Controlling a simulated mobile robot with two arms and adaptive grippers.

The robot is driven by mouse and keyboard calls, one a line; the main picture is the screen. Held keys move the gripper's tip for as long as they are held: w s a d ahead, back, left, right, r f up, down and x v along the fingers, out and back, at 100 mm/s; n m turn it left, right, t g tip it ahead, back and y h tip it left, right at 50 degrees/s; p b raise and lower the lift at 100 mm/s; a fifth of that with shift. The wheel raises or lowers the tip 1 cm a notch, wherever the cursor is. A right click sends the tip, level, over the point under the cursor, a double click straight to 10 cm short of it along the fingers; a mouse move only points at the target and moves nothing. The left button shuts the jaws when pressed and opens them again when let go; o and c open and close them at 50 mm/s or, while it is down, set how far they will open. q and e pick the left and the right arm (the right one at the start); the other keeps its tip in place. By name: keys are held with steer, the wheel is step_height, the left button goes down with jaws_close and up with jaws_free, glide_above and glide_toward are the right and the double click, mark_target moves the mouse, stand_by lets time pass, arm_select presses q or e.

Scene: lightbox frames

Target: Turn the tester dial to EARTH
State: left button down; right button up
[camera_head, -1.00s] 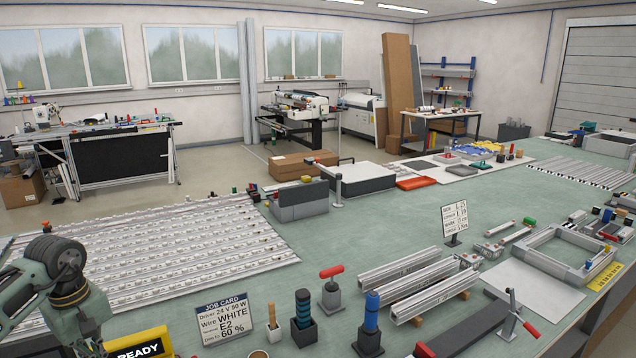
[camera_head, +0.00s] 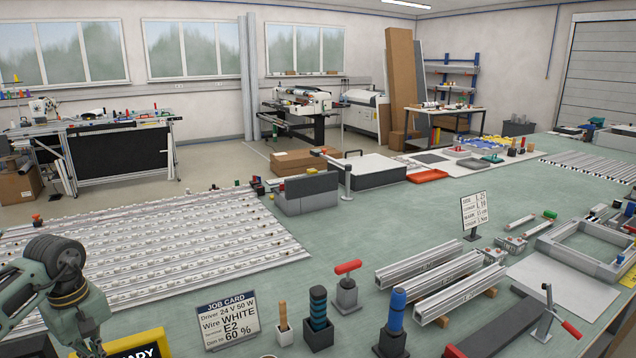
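I cannot make out a tester dial or an EARTH mark in the head view. My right gripper is out of view.
A job card (camera_head: 228,320) stands on the green bench (camera_head: 350,225), right of the yellow box. Pots with handled tools (camera_head: 318,318), a red-handled tool (camera_head: 347,285) and aluminium profiles (camera_head: 440,283) stand to its right. White ribbed strips (camera_head: 150,260) cover the left. The bench's middle is clear.

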arm_select(q)
step_height(320, 180, down, 4)
steer(key=b, duration=0.2)
steer(key=shift+f+b, duration=0.1)
steer(key=shift+b, duration=0.3)
step_height(320, 180, down, 5)
steer(key=b, duration=0.3)
steer(key=shift+w, duration=0.1)
steer(key=shift+f+b, duration=0.15)
steer(key=shift+b, duration=0.2)
steer(key=shift+s+f, duration=0.1)
steer(key=shift+s, duration=0.1)
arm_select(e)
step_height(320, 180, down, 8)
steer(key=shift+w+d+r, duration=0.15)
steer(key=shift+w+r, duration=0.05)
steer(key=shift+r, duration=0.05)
arm_select(q)
steer(key=shift+f, duration=0.1)
steer(key=shift+a, duration=0.1)
steer(key=shift+s+a, duration=0.2)
steer(key=shift+s, duration=0.2)
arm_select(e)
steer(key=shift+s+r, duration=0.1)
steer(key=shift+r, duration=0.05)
